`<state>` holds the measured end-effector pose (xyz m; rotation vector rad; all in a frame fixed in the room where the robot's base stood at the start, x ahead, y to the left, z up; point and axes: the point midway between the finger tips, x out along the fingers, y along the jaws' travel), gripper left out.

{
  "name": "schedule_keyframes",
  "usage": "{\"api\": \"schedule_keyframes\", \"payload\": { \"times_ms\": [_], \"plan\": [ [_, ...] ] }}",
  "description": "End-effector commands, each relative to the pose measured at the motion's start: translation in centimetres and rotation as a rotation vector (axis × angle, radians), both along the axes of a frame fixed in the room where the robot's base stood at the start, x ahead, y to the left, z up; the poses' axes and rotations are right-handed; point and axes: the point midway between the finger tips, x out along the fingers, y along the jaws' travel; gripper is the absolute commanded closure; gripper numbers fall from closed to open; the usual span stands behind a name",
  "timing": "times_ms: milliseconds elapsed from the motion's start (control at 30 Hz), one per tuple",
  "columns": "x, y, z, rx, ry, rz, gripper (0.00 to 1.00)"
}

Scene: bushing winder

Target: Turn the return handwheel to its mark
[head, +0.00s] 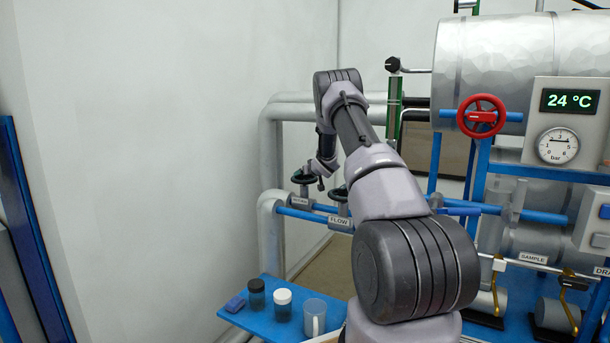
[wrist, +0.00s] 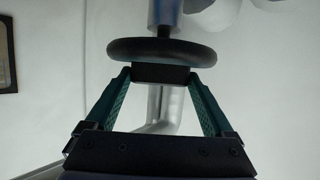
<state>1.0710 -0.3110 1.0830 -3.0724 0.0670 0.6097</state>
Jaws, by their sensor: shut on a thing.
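The return handwheel (head: 303,178) is a dark wheel on the left valve of the blue pipe, above a small label too small to read surely. My gripper (head: 321,169) is at this wheel, partly hidden by my own wrist. In the wrist view the dark wheel (wrist: 162,50) lies across the top, edge-on, with its stem beyond it. I cannot make out the wheel's mark in either view.
The FLOW handwheel (head: 339,195) stands just right, close to my arm. A red handwheel (head: 481,116) and a 24 °C display (head: 569,101) are farther right.

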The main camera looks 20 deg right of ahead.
Motion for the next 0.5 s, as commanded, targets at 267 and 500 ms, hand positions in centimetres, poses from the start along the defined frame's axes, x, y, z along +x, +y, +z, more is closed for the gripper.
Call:
{"api": "schedule_keyframes", "payload": {
  "times_ms": [267, 500],
  "plan": [
    [-0.01, -0.86, 0.00, 0.003, -0.003, 0.228, 0.68],
    [0.13, -0.95, -0.06, -0.001, -0.001, 0.425, 0.68]
  ]
}}
